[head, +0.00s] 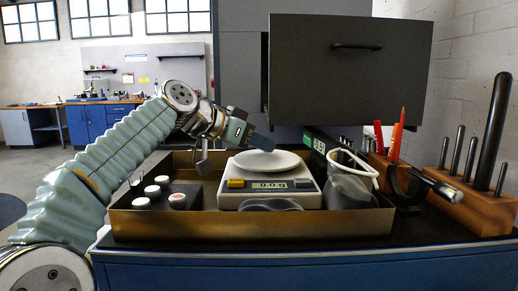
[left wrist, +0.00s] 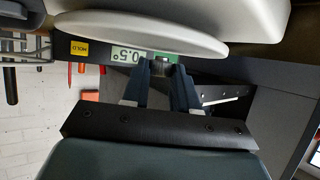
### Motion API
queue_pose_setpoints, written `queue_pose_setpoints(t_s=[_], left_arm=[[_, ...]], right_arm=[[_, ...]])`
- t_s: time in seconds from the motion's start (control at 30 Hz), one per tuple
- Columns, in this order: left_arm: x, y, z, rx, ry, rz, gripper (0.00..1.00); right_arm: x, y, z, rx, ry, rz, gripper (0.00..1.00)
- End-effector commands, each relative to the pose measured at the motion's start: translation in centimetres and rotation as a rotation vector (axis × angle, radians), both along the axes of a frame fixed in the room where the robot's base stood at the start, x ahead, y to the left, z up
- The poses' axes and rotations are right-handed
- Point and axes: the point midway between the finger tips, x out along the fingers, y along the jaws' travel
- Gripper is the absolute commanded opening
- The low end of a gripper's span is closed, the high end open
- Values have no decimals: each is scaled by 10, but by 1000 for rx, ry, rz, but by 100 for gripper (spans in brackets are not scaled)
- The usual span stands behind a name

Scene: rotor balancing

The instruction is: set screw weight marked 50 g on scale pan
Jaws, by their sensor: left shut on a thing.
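The scale (head: 268,197) stands in a shallow tray, its display reading 0.0 g. Its round white pan (head: 266,163) looks bare; the pan edge also shows in the left wrist view (left wrist: 140,36). My left gripper (head: 264,147) is just above the back of the pan, fingers pointing down to the right. In the left wrist view its fingertips (left wrist: 162,70) are shut on a small grey metal piece (left wrist: 162,69), likely the screw weight. It is mostly hidden by the fingers and no marking is readable. My right gripper is not in view.
A black block (head: 160,196) with several white-topped pieces sits left of the scale inside the tray (head: 250,226). A digital gauge (left wrist: 130,54) is behind the pan. Wooden tool holders (head: 470,203) stand at right.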

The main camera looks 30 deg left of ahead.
Motion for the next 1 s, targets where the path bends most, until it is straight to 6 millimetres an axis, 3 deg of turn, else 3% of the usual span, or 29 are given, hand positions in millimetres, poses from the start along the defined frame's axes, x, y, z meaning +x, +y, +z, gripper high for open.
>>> queue_pose_setpoints(t_s=[0.43, 0.47, 0.6, 1.0], left_arm=[[0, 0, -10, 0, -1, 0, 0], [0, 0, -8, 0, -1, 0, 33], [0, 0, -8, 0, -1, 0, 54], [-5, 2, -2, 0, -2, 0, 54]], right_arm=[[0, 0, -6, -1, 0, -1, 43], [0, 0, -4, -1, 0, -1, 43], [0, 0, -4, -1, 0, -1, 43], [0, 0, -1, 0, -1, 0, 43]])
